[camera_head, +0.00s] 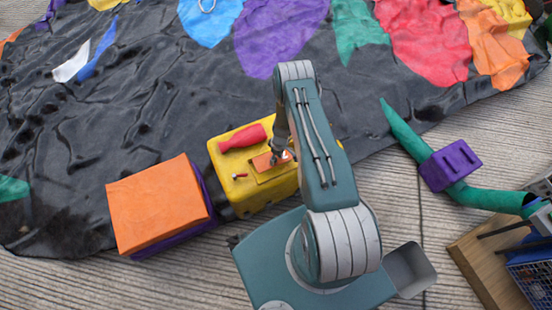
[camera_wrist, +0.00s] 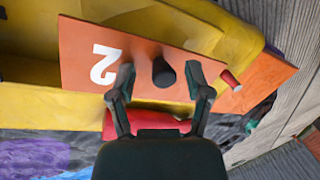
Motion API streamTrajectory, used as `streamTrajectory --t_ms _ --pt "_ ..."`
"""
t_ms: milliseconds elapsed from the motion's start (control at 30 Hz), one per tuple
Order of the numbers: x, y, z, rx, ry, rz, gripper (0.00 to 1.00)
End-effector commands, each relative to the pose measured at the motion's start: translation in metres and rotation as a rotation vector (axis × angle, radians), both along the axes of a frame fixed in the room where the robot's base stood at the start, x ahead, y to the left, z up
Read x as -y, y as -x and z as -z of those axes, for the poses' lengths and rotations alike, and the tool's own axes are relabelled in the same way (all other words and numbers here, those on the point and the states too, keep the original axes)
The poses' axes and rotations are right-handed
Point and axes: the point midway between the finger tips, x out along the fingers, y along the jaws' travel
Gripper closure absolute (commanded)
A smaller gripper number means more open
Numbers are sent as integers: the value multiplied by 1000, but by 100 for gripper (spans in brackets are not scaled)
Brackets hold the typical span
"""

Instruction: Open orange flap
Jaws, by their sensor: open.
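The orange flap (camera_head: 264,175) is on the yellow box (camera_head: 223,158). In the wrist view the flap (camera_wrist: 85,50) bears a white "2" and a dark round knob (camera_wrist: 163,72). A shadowed yellow recess (camera_wrist: 25,55) shows past the flap's left edge; I cannot tell how far the flap is raised. My gripper (camera_wrist: 160,78) is open, with one finger on each side of the knob; contact is unclear. It also shows over the flap in the head view (camera_head: 281,155), where my arm hides the box's right part.
A red handle (camera_head: 242,137) and a small red peg (camera_head: 240,176) are on the yellow box. An orange-topped purple box (camera_head: 155,203) stands to its left. A green tube with a purple block (camera_head: 450,165) lies at right. Wrinkled black sheet spreads behind; planks lie in front.

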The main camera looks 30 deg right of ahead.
Motion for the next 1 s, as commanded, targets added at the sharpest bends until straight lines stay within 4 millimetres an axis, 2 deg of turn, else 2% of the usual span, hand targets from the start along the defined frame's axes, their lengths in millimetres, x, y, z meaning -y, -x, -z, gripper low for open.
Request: streamTrajectory --t_ms 300,367,400,433,467,1000 --pt "-1 1 3 0 0 -1 36" --pt "-1 0 3 0 0 -1 62" --pt "-1 0 3 0 0 -1 80" --pt "-1 0 3 0 0 -1 93" --pt "-1 1 3 -1 -1 -1 100" --pt "-3 -3 1 -57 -10 -3 100"
